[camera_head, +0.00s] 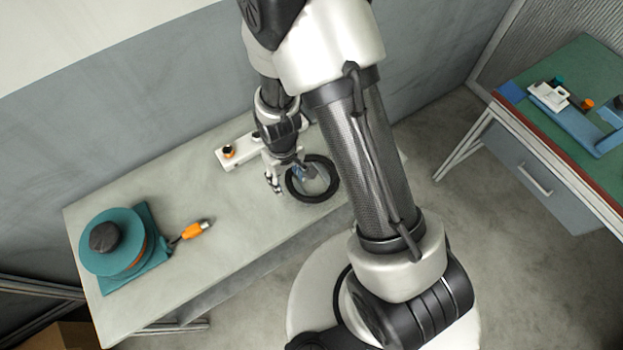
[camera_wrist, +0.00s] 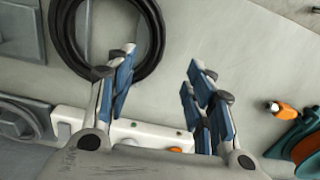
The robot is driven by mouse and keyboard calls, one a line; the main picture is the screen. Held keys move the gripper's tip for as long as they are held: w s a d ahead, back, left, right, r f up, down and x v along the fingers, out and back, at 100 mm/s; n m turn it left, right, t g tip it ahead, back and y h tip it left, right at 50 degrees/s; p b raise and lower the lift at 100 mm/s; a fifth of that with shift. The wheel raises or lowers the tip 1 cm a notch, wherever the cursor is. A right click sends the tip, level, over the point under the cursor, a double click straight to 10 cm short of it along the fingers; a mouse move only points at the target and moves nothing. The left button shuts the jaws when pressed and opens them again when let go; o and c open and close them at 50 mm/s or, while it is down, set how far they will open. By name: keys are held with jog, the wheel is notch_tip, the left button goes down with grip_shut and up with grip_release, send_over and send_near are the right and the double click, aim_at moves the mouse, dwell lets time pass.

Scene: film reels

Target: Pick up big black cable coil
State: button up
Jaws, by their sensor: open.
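The big black cable coil (camera_head: 312,199) is a thick dark ring lying flat on the grey table. In the wrist view the coil (camera_wrist: 62,42) fills the upper left, its top cut off by the frame edge. My gripper (camera_head: 289,179) is at the coil's left side in the head view, with its fingers apart. In the wrist view the gripper (camera_wrist: 161,58) is open and empty. Its left finger overlaps the coil's lower right rim, and part of that rim shows between the fingers. I cannot tell the height of the fingertips over the coil.
A white block (camera_head: 238,152) with an orange-and-black part lies behind my gripper. A teal reel (camera_head: 112,252) and an orange connector (camera_head: 192,231) are at the table's left. The table (camera_head: 235,200) is clear between connector and coil. A green-topped workbench (camera_head: 570,70) stands at right.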

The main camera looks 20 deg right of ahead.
aim_at(291, 190)
jog(key=f, duration=0.1)
jog(key=f+b, duration=0.1)
jog(key=f, duration=0.1)
jog(key=f+b, duration=0.1)
jog(key=f, duration=0.1)
jog(key=shift+s+d+f, duration=0.15)
jog(key=shift+s+d, duration=0.1)
jog(key=shift+d, duration=0.1)
jog(key=shift+f, duration=0.4)
jog(key=shift+c, duration=0.2)
grip_shut()
